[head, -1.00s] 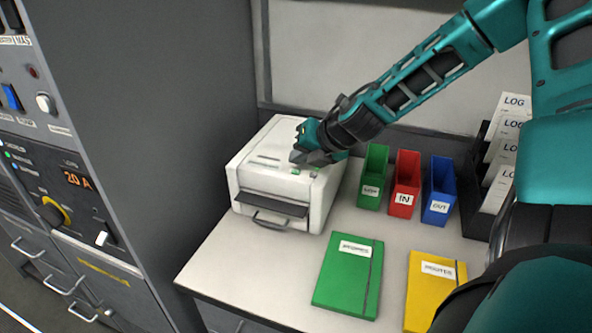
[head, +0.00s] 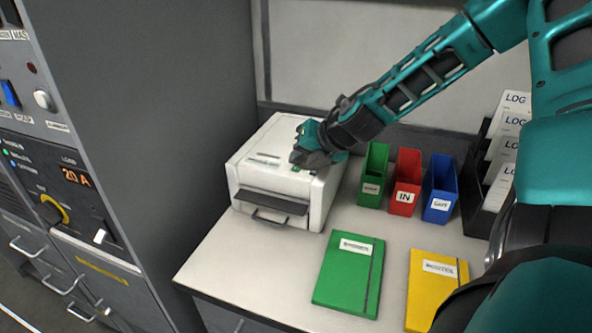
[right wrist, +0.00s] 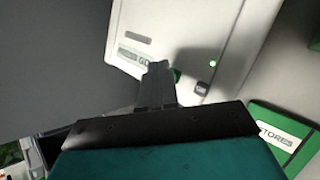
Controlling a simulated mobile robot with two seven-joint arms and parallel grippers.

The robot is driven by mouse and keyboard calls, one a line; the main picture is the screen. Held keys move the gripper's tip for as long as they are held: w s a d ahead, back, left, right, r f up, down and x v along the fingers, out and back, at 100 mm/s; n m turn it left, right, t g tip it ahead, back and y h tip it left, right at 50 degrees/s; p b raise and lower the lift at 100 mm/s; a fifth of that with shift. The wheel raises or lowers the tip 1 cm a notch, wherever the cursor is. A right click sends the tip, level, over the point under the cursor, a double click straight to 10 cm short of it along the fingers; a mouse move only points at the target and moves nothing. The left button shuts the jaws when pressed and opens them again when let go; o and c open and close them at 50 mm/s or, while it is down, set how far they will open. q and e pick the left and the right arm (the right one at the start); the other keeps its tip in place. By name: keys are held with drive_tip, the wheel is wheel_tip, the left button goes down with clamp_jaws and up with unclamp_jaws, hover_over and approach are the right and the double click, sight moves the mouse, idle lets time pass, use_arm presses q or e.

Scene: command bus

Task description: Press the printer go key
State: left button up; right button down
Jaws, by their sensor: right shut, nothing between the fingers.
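The white printer (head: 262,172) stands at the back left of the desk. Its top also shows in the right wrist view (right wrist: 190,25). A green key (right wrist: 177,75) beside the printed word GO is partly hidden behind my right gripper's fingertips (right wrist: 158,68). In the head view my right gripper (head: 298,160) is shut and empty, low over the right part of the printer top. I cannot tell whether the fingertips touch the key. My left gripper is not in view.
A small green light and a dark button (right wrist: 201,88) sit right of the fingertips. Green (head: 373,176), red (head: 405,182) and blue (head: 440,188) holders stand right of the printer. A green folder (head: 345,275) and a yellow folder (head: 435,290) lie in front. A grey cabinet stands left.

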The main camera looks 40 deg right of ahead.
sight(300, 171)
drive_tip(key=shift+f+b, duration=0.3)
drive_tip(key=shift+f, duration=0.1)
idle(0.5)
drive_tip(key=shift+r, duration=0.15)
drive_tip(key=shift+r+p, duration=0.65)
drive_tip(key=shift+r, duration=0.1)
wheel_tip(300, 171, up, 5)
drive_tip(key=p, duration=0.4)
idle(0.7)
drive_tip(key=shift+s, duration=0.1)
